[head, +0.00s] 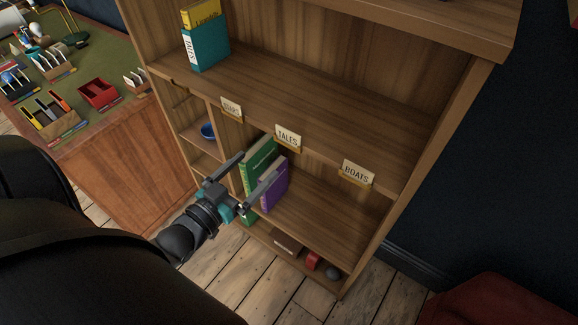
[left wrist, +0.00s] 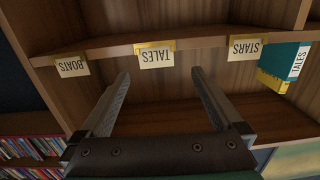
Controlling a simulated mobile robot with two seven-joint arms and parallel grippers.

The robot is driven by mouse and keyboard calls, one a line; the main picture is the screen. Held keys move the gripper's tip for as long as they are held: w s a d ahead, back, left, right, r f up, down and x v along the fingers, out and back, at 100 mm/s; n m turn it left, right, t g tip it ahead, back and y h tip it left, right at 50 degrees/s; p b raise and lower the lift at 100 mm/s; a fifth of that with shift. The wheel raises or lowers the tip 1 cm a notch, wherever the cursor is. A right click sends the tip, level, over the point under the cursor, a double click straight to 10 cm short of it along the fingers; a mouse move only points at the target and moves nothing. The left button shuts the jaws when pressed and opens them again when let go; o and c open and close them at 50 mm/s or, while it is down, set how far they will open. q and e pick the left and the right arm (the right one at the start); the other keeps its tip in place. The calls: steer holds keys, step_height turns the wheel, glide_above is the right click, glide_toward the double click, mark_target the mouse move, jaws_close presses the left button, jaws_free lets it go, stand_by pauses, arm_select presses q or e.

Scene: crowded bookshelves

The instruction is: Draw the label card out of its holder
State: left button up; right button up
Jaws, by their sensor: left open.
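Three cream label cards sit in brass holders along the shelf's front edge. In the head view they read STARS (head: 230,105), TALES (head: 288,138) and BOATS (head: 356,172). The left wrist view shows them upside down: BOATS (left wrist: 72,68) at left, TALES (left wrist: 155,57) in the middle, STARS (left wrist: 244,48) at right. My left gripper (head: 260,163) is open and empty, in front of the shelf and below the TALES card. In the left wrist view the gap between its fingertips (left wrist: 160,74) lines up with the TALES card, apart from it. My right gripper is not in view.
A teal TALES book (head: 208,47) and a yellow book (head: 203,14) stand on the shelf above. Green (head: 259,156) and purple (head: 275,185) books stand below, behind my left gripper. A green-topped desk (head: 100,62) with trays is at left. The upper shelf's middle is bare.

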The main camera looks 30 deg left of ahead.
arm_select(q)
steer(key=d+r, duration=0.1)
steer(key=r, duration=0.1)
glide_toward(287, 133)
steer(key=w, duration=0.2)
steer(key=shift+t, duration=0.3)
steer(key=w, duration=0.6)
steer(key=w+d+b, duration=0.1)
steer(key=w, duration=0.2)
steer(key=shift+w+f, duration=0.1)
steer(key=shift+f, duration=0.05)
steer(key=shift+w, duration=1)
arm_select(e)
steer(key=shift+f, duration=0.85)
arm_select(q)
steer(key=c, duration=1)
steer(key=shift+c, duration=0.2)
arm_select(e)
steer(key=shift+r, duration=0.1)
